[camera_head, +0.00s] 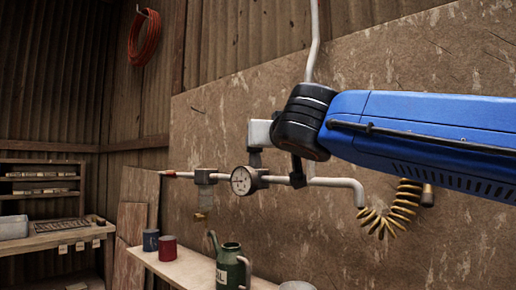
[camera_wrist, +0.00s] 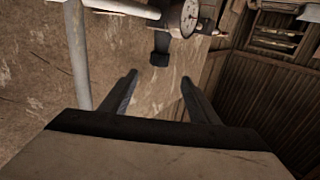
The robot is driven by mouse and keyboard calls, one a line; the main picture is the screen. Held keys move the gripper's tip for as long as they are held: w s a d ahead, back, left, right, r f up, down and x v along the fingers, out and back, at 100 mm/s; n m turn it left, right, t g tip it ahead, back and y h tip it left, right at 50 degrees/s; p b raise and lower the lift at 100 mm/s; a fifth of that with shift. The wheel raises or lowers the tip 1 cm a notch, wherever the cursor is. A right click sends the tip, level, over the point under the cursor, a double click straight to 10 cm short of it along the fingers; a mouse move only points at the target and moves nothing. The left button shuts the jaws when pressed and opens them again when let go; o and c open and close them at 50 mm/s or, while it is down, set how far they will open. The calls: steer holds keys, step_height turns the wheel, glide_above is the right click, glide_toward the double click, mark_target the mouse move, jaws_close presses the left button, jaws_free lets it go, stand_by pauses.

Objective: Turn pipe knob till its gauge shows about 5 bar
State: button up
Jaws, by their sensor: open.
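The pipe gauge (camera_head: 243,181) has a round white dial and sits on the horizontal pipe; its reading is too small to tell. It also shows at the top of the wrist view (camera_wrist: 190,16). A dark cylindrical knob (camera_wrist: 160,50) stands off the pipe beside the gauge. My gripper (camera_wrist: 158,88) is open and empty, its two dark fingers apart, with the knob ahead of the gap and not between the fingertips. In the head view, my wrist is above and right of the gauge; I cannot tell finger from knob in the dark patch there.
A white vertical pipe (camera_wrist: 78,55) runs close to the left finger. A coiled yellow hose (camera_head: 392,212) hangs at the right. Below are a bench (camera_head: 190,268), a green watering can (camera_head: 230,262) and two mugs. Shelves (camera_head: 40,180) stand at far left.

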steer(key=x, duration=1.6)
steer(key=c, duration=1)
